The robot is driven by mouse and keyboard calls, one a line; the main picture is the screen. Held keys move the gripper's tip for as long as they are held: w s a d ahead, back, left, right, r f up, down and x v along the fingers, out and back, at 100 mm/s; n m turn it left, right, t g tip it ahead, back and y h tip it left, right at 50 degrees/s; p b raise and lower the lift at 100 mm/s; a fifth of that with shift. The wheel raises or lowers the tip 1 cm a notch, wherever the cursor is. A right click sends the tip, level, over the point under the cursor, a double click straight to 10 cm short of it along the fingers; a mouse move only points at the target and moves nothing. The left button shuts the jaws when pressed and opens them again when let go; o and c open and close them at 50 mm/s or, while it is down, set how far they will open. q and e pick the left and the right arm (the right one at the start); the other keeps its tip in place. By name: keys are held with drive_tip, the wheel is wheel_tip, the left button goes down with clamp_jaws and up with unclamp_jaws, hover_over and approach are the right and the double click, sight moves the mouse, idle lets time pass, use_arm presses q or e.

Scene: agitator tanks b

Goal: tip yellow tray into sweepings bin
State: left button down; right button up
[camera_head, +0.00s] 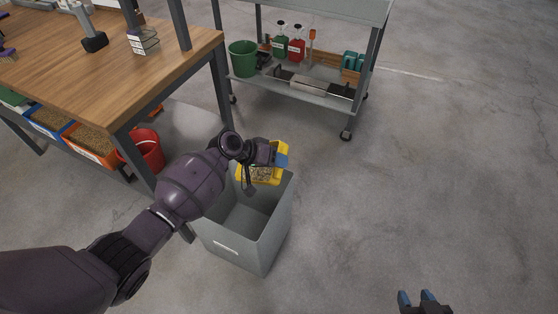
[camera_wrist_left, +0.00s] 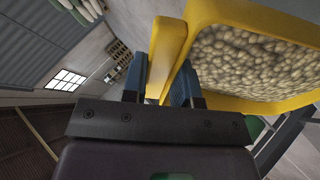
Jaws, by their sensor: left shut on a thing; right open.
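The yellow tray (camera_head: 243,179) is held over the far part of the grey bin (camera_head: 266,248). The bin stands open-topped on the floor with a pale label on its front; the part of its inside that shows looks empty. My left gripper (camera_head: 276,158) is shut on the tray's edge. In the left wrist view, the blue fingers (camera_wrist_left: 160,82) pinch a yellow part of the tray (camera_wrist_left: 203,18), which holds many pale, rounded pieces. I cannot tell how far the tray is tilted. My right gripper (camera_head: 417,298) is open and empty at the bottom right.
A wooden workbench (camera_head: 75,78) stands at the left, with a red bucket (camera_head: 148,150) and filled crates (camera_head: 92,146) below. A grey wheeled cart (camera_head: 300,88) with a green bucket (camera_head: 243,58) and bottles stands at the back. The floor (camera_head: 440,170) at the right is clear.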

use_arm(q)
drive_tip(key=shift+a+r, duration=0.3)
drive_tip(key=shift+a, duration=0.05)
use_arm(e)
drive_tip(key=shift+f, duration=0.15)
use_arm(q)
drive_tip(key=shift+s+a+h, duration=0.1)
drive_tip(key=shift+a+h, duration=0.1)
drive_tip(key=shift+h, duration=0.1)
use_arm(e)
drive_tip(key=shift+s+f, duration=0.15)
drive_tip(key=shift+f, duration=0.05)
use_arm(q)
drive_tip(key=shift+a+r, duration=0.1)
drive_tip(key=shift+s+a+r+h+b, duration=0.15)
drive_tip(key=shift+a+r+h+b, duration=0.25)
drive_tip(key=shift+a+h+b, duration=0.1)
use_arm(e)
drive_tip(key=shift+s+f, duration=0.2)
drive_tip(key=shift+f, duration=0.25)
